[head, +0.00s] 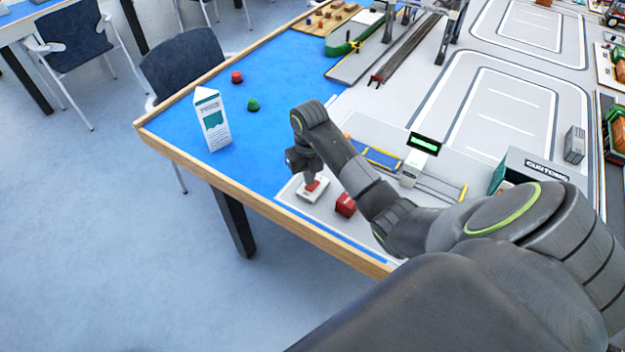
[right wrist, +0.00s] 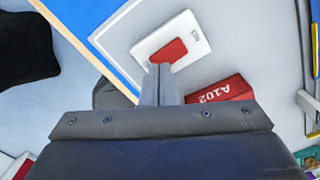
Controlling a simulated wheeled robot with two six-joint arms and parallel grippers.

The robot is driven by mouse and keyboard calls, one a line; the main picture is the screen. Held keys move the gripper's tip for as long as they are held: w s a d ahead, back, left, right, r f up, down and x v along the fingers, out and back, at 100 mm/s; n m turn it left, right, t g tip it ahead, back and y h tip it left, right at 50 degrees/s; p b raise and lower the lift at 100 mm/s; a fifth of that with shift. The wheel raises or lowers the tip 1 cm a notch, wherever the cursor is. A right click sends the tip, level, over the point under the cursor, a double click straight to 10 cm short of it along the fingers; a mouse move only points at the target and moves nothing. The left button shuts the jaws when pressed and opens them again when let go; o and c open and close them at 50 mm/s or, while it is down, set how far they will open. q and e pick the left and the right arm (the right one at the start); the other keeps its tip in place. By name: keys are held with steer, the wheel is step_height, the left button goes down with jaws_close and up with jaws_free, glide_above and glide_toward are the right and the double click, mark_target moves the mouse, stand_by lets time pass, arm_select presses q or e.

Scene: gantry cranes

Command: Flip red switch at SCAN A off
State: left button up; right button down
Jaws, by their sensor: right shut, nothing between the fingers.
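The red switch (head: 313,186) sits on a white base plate (head: 318,196) near the table's front edge. In the right wrist view the red switch (right wrist: 169,51) lies on its white plate (right wrist: 190,34), just beyond my fingertips. My right gripper (head: 312,180) points down at the switch, its fingers closed together and empty. In the right wrist view the closed fingertips (right wrist: 160,68) are at the near edge of the red rocker; I cannot tell whether they touch it. Which way the rocker is tilted is unclear. My left gripper is not in view.
A red block (head: 346,205) marked A102 stands close to the right of the switch. A small display (head: 425,143) with green text and a customs box (head: 533,172) stand further right. A carton (head: 212,120) stands on the open blue area.

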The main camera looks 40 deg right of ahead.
steer(key=shift+f+b, duration=0.85)
steer(key=shift+f, duration=0.25)
stand_by(0.4)
steer(key=shift+r, duration=0.2)
steer(key=shift+r+p, duration=0.55)
steer(key=shift+p, duration=0.15)
steer(key=shift+r+p, duration=2.15)
steer(key=shift+r, duration=0.7)
steer(key=shift+f, duration=0.1)
